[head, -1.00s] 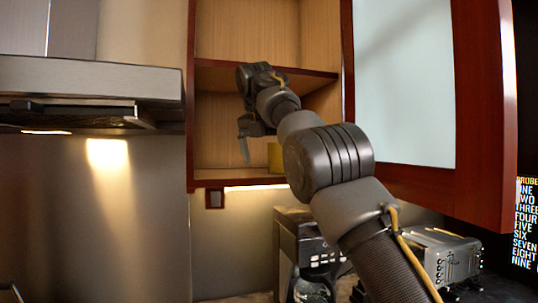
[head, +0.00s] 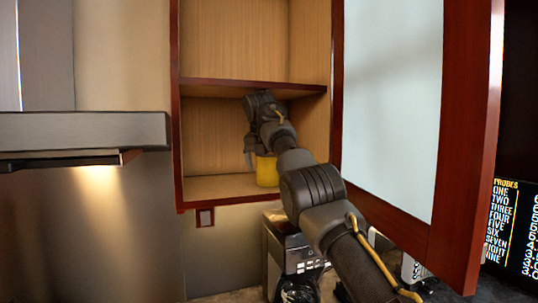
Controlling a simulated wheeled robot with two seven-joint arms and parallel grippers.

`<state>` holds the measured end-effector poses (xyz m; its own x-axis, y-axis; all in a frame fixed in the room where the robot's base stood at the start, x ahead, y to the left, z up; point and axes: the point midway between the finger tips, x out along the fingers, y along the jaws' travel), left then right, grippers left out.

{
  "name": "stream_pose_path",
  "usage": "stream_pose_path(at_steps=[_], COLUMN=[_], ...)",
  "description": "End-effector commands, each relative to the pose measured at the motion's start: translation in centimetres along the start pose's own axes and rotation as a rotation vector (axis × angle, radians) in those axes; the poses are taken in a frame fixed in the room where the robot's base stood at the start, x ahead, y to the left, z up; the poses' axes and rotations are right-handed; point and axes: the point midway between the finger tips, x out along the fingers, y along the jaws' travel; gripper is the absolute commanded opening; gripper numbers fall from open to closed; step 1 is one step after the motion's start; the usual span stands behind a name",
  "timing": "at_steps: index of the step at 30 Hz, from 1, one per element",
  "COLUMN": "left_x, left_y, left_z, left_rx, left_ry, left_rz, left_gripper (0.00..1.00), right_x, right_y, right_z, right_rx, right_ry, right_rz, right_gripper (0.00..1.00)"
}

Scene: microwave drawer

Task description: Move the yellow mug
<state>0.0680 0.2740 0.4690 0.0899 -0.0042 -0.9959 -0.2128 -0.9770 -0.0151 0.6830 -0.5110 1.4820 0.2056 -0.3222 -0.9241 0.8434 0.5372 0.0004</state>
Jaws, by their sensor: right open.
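The yellow mug (head: 266,172) stands on the lower shelf of the open wall cabinet (head: 206,188), toward the right side of that compartment. Its upper and right parts are partly hidden by my right arm. My right gripper (head: 251,157) reaches into the lower compartment and is open. It is at the mug's upper left in the picture. I cannot tell whether a finger touches the mug. My left gripper is not in view.
The cabinet door (head: 400,110), with a frosted pane and red-brown frame, stands open at the right. A middle shelf (head: 215,83) is above my gripper. A range hood (head: 85,130) is at the left. A coffee machine (head: 276,255) stands below the cabinet. The shelf's left part is free.

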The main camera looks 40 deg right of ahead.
Motion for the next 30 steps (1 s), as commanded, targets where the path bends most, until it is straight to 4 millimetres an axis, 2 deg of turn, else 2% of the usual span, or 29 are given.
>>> stream_pose_path(at_steps=[1,4,6,9,19,30], left_x=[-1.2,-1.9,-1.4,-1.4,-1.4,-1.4], left_y=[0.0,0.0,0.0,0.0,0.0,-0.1], left_z=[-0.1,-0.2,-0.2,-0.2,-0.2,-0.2], left_rx=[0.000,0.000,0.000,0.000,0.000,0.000], left_ry=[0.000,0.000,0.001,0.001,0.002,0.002], left_rz=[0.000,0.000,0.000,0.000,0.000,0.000], left_gripper=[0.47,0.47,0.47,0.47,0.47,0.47], right_x=[-0.3,0.1,1.2,1.5,1.7,1.6], right_y=[0.0,-0.1,0.0,-0.1,-0.1,0.0], right_z=[0.6,1.1,0.9,0.9,0.9,0.9], right_rx=[0.001,0.001,0.001,0.001,0.001,0.001], right_ry=[0.001,0.000,0.000,-0.001,-0.001,-0.001], right_rz=[-0.002,-0.002,-0.003,-0.002,-0.001,-0.001], right_gripper=[0.96,0.96,0.96,0.96,0.96,0.49])
